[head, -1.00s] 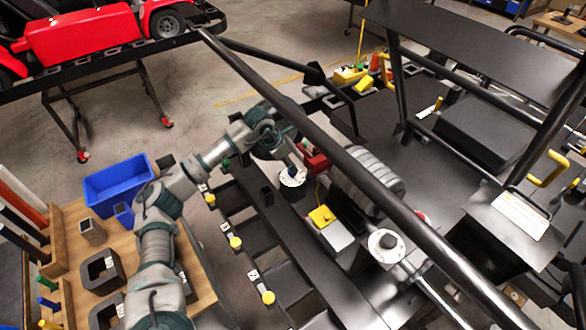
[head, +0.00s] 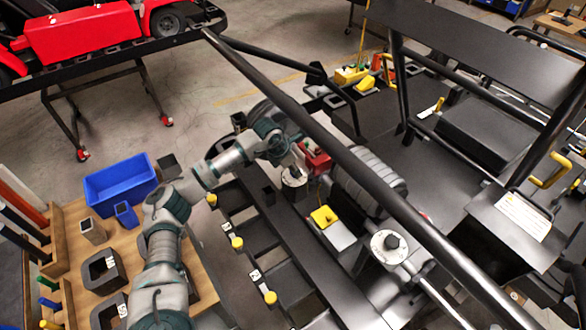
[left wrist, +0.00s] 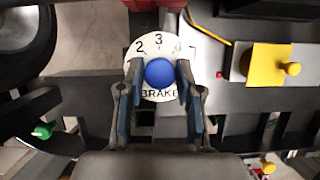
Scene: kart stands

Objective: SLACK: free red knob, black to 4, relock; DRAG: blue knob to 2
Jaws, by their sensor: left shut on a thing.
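My left gripper (left wrist: 159,90) is shut on the blue knob (left wrist: 159,72), with one finger on each side of it. The knob sits on a round white dial (left wrist: 134,53) marked BRAKE, with 2, 3 and 4 readable along its top edge. The knob's pointer is not clear. In the head view my left gripper (head: 297,160) reaches down over this dial (head: 295,181), and the knob is hidden there. Another white dial (head: 378,240) with a black knob (head: 391,242) lies right of the tube base; its marks are too small to read. The red knob cannot be made out surely. My right gripper is out of view.
A long black frame tube (head: 350,160) crosses above the dials. A red block (head: 316,158) and a ribbed grey cylinder (head: 368,182) stand close to my gripper. A yellow part (head: 324,216) lies nearby. A blue bin (head: 120,185) stands on the wooden bench.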

